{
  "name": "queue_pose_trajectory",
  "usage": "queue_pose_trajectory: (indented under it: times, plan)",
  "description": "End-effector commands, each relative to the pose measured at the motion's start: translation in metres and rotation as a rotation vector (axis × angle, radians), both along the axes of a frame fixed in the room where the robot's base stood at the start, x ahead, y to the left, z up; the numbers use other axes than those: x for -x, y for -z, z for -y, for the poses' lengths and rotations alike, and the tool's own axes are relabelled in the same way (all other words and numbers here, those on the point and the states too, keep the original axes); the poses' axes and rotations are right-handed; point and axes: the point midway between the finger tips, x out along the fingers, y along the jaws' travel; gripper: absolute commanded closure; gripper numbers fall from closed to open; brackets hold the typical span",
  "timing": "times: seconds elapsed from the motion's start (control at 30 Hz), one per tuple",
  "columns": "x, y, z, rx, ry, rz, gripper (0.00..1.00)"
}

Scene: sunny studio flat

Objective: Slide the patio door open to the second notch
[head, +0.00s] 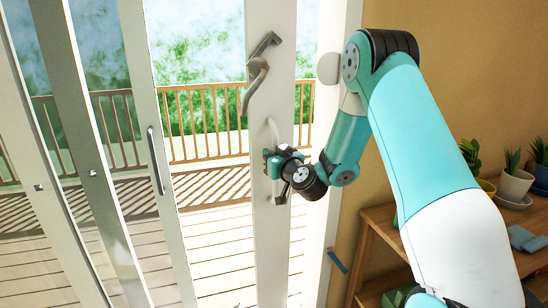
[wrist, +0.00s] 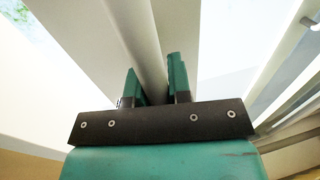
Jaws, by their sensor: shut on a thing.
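The patio door's white stile (head: 270,230) stands upright in the middle of the head view. It carries a grey lever handle (head: 257,80) high up and a pale pull bar (head: 272,130) below it. My gripper (head: 275,168) is shut on the pull bar, and hides part of it. In the wrist view, the two teal fingers of my gripper (wrist: 152,88) stand on either side of the pale bar (wrist: 145,45). A strip of the outside shows between the stile and the right-hand jamb (head: 335,215); I cannot tell whether glass covers it. No notch is clearly visible.
Another white upright (head: 150,100) with a slim grey handle (head: 156,160) stands to the left, with more frame uprights beyond. Outside are a wooden deck (head: 220,262) and railing (head: 205,122). A wooden shelf (head: 375,222) with potted plants (head: 515,183) stands at the right.

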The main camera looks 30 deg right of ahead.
Motion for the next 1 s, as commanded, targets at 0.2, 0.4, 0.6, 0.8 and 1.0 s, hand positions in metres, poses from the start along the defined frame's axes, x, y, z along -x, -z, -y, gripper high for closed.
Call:
queue_pose_trajectory:
  times: [0.2, 0.4, 0.6, 0.8, 1.0]
  plan:
    - [-0.001, 0.000, -0.004, -0.003, -0.009, -0.002, 0.67]
    - [0.000, 0.000, -0.001, -0.002, -0.004, -0.001, 0.56]
    - [0.002, 0.001, 0.000, -0.002, -0.003, -0.001, 0.56]
    - [0.020, 0.006, -0.002, -0.001, -0.002, 0.002, 0.56]
    - [0.052, 0.008, -0.005, -0.001, -0.002, 0.003, 0.56]
